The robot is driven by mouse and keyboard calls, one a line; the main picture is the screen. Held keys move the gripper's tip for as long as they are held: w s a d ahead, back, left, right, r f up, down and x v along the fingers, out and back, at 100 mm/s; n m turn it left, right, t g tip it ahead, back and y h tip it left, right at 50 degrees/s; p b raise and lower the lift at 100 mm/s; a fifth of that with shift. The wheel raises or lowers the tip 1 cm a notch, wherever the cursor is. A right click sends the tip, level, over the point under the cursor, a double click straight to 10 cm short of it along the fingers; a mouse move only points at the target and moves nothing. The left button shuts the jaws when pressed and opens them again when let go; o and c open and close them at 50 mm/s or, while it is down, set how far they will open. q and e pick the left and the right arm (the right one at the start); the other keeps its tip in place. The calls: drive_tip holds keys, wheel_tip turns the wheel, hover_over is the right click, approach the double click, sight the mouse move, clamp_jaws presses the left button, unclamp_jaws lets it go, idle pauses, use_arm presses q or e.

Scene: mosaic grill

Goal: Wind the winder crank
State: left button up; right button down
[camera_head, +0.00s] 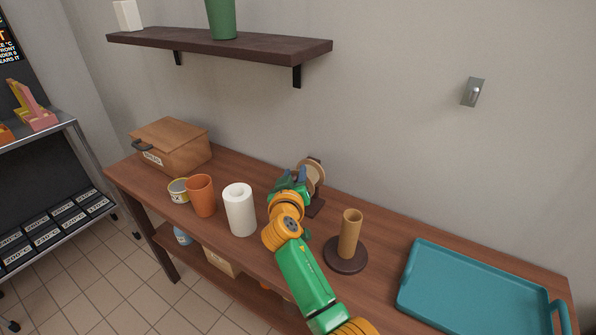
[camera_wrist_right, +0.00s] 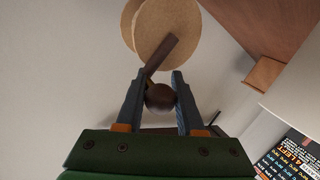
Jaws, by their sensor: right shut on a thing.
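The winder (camera_head: 312,176) stands on the wooden table near the wall, with a round tan wheel on a dark base. In the right wrist view its tan disc (camera_wrist_right: 168,32) is at the top, with a dark crank arm (camera_wrist_right: 163,56) across it. The crank's round dark knob (camera_wrist_right: 160,97) sits between the fingers of my right gripper (camera_wrist_right: 156,100), which is shut on it. In the head view my right gripper (camera_head: 290,180) is at the winder's front left and hides part of it. My left gripper is in neither view.
A white paper roll (camera_head: 240,212), an orange cup (camera_head: 202,196), a yellow-labelled tin (camera_head: 178,191) and a wooden bread box (camera_head: 174,150) stand left of my right arm. A wooden post on a round base (camera_head: 347,256) and a teal tray (camera_head: 478,290) are to the right. A shelf (camera_head: 222,46) hangs above.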

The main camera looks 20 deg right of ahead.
drive_tip(key=shift+w+a+f+n+g, duration=0.1)
drive_tip(key=shift+w+a+n+g, duration=0.15)
drive_tip(key=shift+n, duration=0.25)
drive_tip(key=shift+w+a+f+n+g, duration=0.1)
drive_tip(key=shift+w+n+g, duration=0.1)
drive_tip(key=shift+n+g, duration=0.25)
drive_tip(key=c, duration=0.5)
unclamp_jaws()
drive_tip(key=shift+w, duration=0.1)
drive_tip(key=shift+c, duration=0.2)
